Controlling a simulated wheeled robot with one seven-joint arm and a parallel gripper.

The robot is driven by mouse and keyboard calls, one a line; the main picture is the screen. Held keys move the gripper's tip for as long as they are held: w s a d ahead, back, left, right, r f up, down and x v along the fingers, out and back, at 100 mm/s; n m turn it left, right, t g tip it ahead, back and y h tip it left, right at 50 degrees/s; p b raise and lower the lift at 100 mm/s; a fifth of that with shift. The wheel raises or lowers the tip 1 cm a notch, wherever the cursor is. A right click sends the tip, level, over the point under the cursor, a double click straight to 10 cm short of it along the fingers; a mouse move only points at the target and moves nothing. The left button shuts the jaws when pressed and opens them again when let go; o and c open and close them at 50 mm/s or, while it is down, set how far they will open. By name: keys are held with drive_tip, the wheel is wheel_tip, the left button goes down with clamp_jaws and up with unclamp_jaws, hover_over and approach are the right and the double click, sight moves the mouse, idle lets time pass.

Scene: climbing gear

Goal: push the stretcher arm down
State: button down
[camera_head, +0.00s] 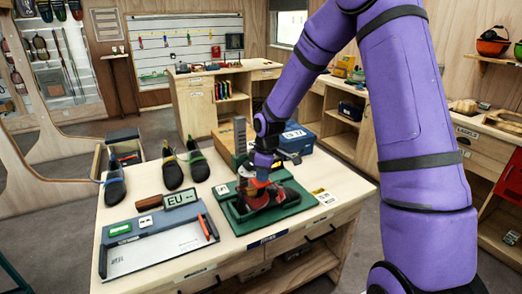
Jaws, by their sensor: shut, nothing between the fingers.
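The shoe stretcher stands on a green base (288,226) on the right part of the near workbench. A dark shoe (270,196) with some red parts sits on it. My gripper (262,175) points down directly above the shoe and stretcher, at or very near the red part. Its fingers are small and partly lost against the mechanism, and they look closed with nothing held. The stretcher arm is largely hidden behind my gripper and wrist, so I cannot tell its angle or whether I touch it.
Several dark climbing shoes (172,170) stand on the bench's left side. A blue box (294,138) stands behind the stretcher. The bench's front right corner is clear.

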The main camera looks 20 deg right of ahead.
drive_tip(key=shift+f, duration=1.55)
drive_tip(key=shift+r, duration=0.1)
drive_tip(key=shift+s+d+r, duration=0.25)
drive_tip(key=shift+s+d, duration=0.2)
drive_tip(key=shift+d, duration=0.15)
drive_tip(key=shift+s+d+r, duration=0.25)
drive_tip(key=shift+s+d, duration=0.15)
drive_tip(key=shift+d, duration=0.2)
wheel_tip(320, 180, up, 11)
drive_tip(key=shift+s+d, duration=0.3)
drive_tip(key=shift+d, duration=0.15)
drive_tip(key=shift+f, duration=0.1)
